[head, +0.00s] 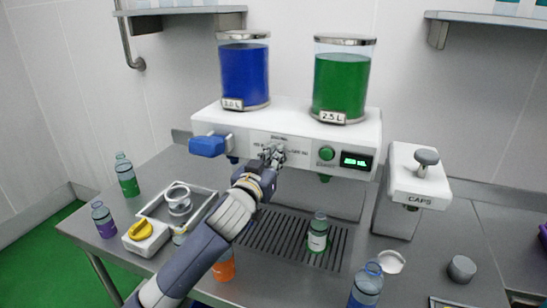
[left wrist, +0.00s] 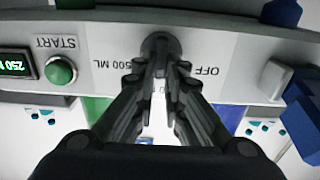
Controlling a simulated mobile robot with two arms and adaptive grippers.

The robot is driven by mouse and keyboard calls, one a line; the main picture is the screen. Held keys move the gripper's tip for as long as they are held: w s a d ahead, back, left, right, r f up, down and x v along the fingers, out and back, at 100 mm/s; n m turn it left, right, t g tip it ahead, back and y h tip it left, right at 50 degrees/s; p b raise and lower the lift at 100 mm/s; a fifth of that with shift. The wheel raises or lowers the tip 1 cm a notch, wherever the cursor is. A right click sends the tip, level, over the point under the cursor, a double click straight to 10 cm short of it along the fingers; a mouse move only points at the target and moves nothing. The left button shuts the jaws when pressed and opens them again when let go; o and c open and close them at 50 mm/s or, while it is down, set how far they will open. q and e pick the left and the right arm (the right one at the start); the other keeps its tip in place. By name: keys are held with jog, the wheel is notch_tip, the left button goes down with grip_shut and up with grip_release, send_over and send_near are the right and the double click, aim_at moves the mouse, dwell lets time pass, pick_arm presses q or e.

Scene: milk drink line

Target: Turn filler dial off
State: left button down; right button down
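The filler dial is a small dark grey knob (left wrist: 160,42) on the white front panel of the filler (head: 225,118). In the left wrist view, which shows the panel upside down, the OFF mark (left wrist: 205,70) is right of the dial and the 500 ML mark (left wrist: 92,65) left of it. My left gripper (head: 273,154) is at the dial in the head view and hides most of it. In the left wrist view its fingers (left wrist: 160,72) are close together on either side of the dial's grip. My right gripper is not in view.
A green START button (head: 326,153) and a lit display (head: 356,160) sit right of the dial; a blue lever (head: 207,146) sits left. A bottle (head: 318,232) stands on the drain grate (head: 262,235). The caps machine (head: 418,180) is at right.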

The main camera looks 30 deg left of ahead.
pick_arm(q)
jog(key=shift+n, duration=0.3)
jog(key=shift+s+a+f+n+p, duration=0.2)
jog(key=shift+n+p, duration=0.65)
jog(key=shift+n, duration=1.05)
jog(key=shift+w+a+f+n+p, duration=0.1)
jog(key=shift+a+n+p, duration=0.15)
jog(key=shift+n+p, duration=1.15)
jog(key=shift+s+a+f+n+p, duration=0.1)
jog(key=shift+a+n+p, duration=0.2)
jog(key=shift+n, duration=2.1)
jog(key=c, duration=1.7)
grip_release()
jog(key=shift+o, duration=0.2)
jog(key=v, duration=1.2)
